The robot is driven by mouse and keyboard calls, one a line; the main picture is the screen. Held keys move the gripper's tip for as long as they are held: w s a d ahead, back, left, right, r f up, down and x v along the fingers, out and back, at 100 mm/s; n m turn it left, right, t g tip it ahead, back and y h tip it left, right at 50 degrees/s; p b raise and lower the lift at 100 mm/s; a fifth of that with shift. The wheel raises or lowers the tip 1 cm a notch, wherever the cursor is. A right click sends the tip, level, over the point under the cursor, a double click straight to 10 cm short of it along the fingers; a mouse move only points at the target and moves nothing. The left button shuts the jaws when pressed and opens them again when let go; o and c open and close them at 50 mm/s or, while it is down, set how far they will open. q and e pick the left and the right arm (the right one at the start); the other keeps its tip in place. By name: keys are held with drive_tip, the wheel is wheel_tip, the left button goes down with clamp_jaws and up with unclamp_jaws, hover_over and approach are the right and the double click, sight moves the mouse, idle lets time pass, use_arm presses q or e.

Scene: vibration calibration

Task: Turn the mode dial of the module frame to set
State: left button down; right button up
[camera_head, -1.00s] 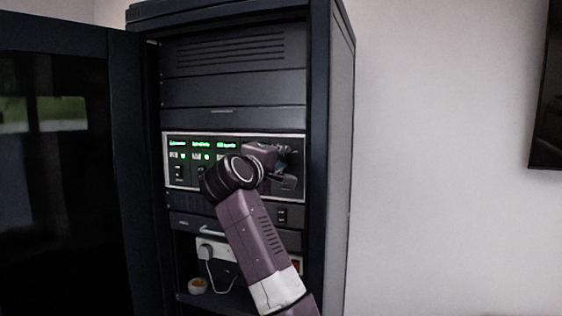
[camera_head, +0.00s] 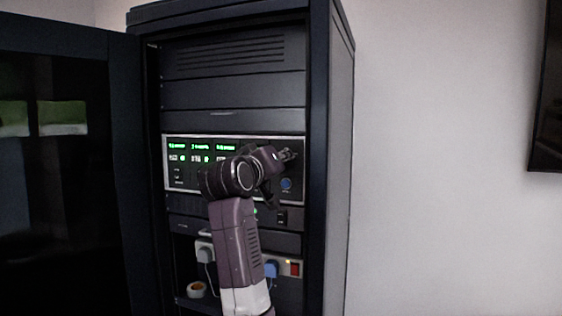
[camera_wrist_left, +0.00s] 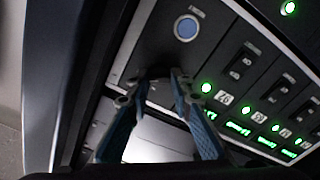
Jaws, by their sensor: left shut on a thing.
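The module frame (camera_head: 235,136) is a light-edged panel in the rack, with green displays on its left and middle. My left gripper (camera_head: 291,156) is at the panel's right section, above a round blue button (camera_head: 286,184). In the left wrist view, the gripper's two fingers (camera_wrist_left: 159,76) close around a dark part at the panel face, which I take to be the mode dial. The fingers hide most of it, so its pointer and setting cannot be read. The blue button (camera_wrist_left: 187,27) shows clear of the fingers. My right gripper is not in view.
Switches (camera_wrist_left: 244,60) and green lights sit beside the fingers in the left wrist view. The rack's open door (camera_head: 70,190) stands at the left and its side wall (camera_head: 338,170) at the right. Below are a white plug (camera_head: 205,252), a blue plug (camera_head: 271,269) and an orange-topped round item (camera_head: 197,289).

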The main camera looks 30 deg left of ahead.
use_arm(q)
drive_tip(key=shift+f+m, duration=0.1)
drive_tip(key=shift+m, duration=0.2)
drive_tip(key=c, duration=1.7)
unclamp_jaws()
drive_tip(key=v, duration=1.2)
drive_tip(key=shift+s, duration=0.1)
